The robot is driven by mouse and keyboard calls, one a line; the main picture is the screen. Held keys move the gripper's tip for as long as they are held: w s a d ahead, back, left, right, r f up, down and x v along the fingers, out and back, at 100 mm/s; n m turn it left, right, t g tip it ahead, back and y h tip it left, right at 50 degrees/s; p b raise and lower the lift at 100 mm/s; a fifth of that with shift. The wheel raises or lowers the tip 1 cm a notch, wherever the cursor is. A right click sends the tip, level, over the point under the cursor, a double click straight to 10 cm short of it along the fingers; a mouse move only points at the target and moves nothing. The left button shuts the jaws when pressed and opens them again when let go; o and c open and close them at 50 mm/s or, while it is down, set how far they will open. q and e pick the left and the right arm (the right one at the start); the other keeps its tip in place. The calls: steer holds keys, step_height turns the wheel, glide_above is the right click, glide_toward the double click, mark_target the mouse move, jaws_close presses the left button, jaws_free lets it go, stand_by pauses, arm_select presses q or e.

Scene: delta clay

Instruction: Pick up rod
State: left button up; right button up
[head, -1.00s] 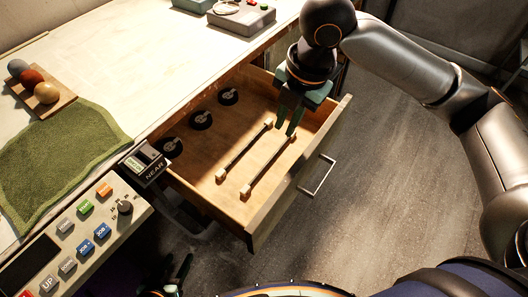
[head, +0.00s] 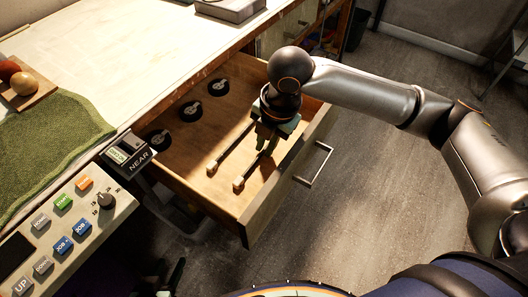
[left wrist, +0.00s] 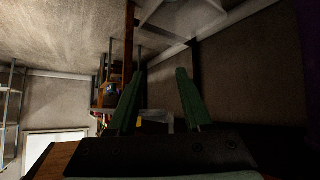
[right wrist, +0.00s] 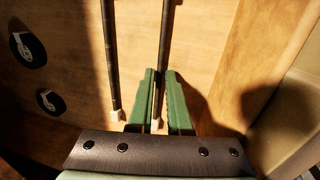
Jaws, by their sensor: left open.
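Two thin dark rods with pale end blocks lie side by side in an open wooden drawer (head: 205,188). The left rod (head: 232,149) is free; it also shows in the right wrist view (right wrist: 112,60). The right rod (head: 251,170) runs between the green fingers of my right gripper (head: 264,146). In the right wrist view my right gripper (right wrist: 161,78) has its fingers close together on the right rod (right wrist: 165,35). I cannot tell whether that rod is clear of the drawer floor. My left gripper (left wrist: 155,90) is open and empty, away from the drawer.
Several black discs (head: 191,111) lie along the drawer's left side. The drawer front with its handle (head: 314,164) bounds it on the right. A worktop with a green cloth (head: 60,140), a button panel (head: 65,225) and a grey box (head: 230,8) is at left.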

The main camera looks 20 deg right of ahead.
steer(key=shift+f, duration=0.1)
jaws_close()
stand_by(0.5)
